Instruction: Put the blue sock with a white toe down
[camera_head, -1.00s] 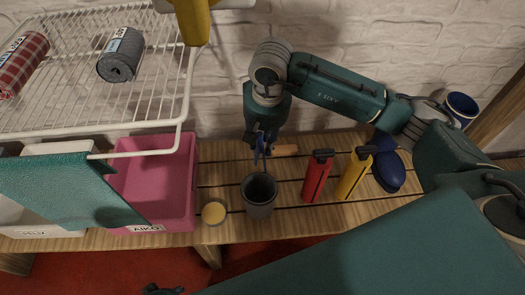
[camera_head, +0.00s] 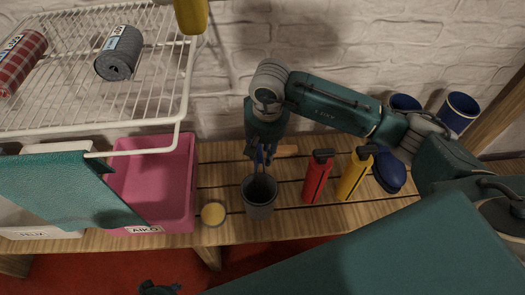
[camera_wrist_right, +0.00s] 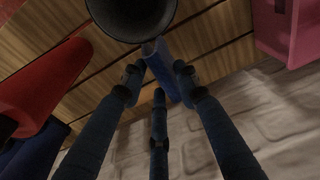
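My right gripper (camera_head: 261,158) is just behind the rim of a dark grey cup (camera_head: 260,203) on the wooden bench. Its fingers are around a narrow blue piece, which fits the blue sock (camera_wrist_right: 168,75). In the right wrist view the piece lies between the fingertips and points toward the cup's dark rim (camera_wrist_right: 130,12). I cannot tell whether its lower end is inside the cup or beside it. No white toe is visible. Part of what seems to be my left gripper (camera_head: 160,287) shows at the bottom edge; its fingers cannot be made out.
A red bottle (camera_head: 318,178), yellow bottle (camera_head: 355,174) and blue object (camera_head: 389,172) stand right of the cup. A white wire rack (camera_head: 165,70) overhangs the bins. Blue mugs (camera_head: 459,112) are far right.

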